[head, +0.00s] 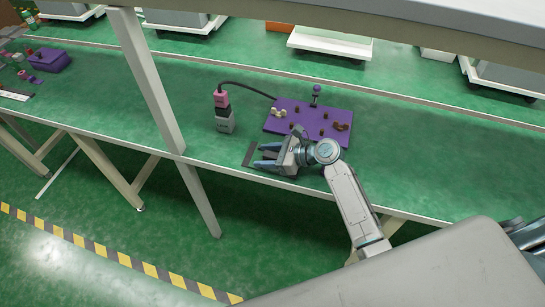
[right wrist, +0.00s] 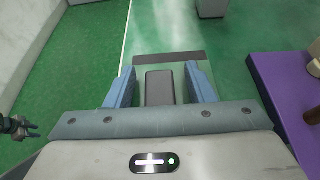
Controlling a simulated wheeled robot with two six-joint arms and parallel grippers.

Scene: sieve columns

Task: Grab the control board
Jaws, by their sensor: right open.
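A purple board (head: 325,118) with several small dark and tan parts on it lies flat on the green bench; its edge also shows at the right of the right wrist view (right wrist: 275,85). It may be the control board, but I cannot tell for sure. My right gripper (head: 262,156) is open at the bench's front edge, left of and in front of the board. In the right wrist view its blue fingers (right wrist: 160,72) stand either side of a dark grey block (right wrist: 160,88), with visible gaps. A dark strip (head: 249,155) lies just beyond the fingertips.
A pink, black and grey stacked block (head: 223,112) with a black cable stands left of the board. A beige post (head: 147,80) rises at the bench's front edge. Purple items (head: 50,60) lie at the far left. The bench between them is clear.

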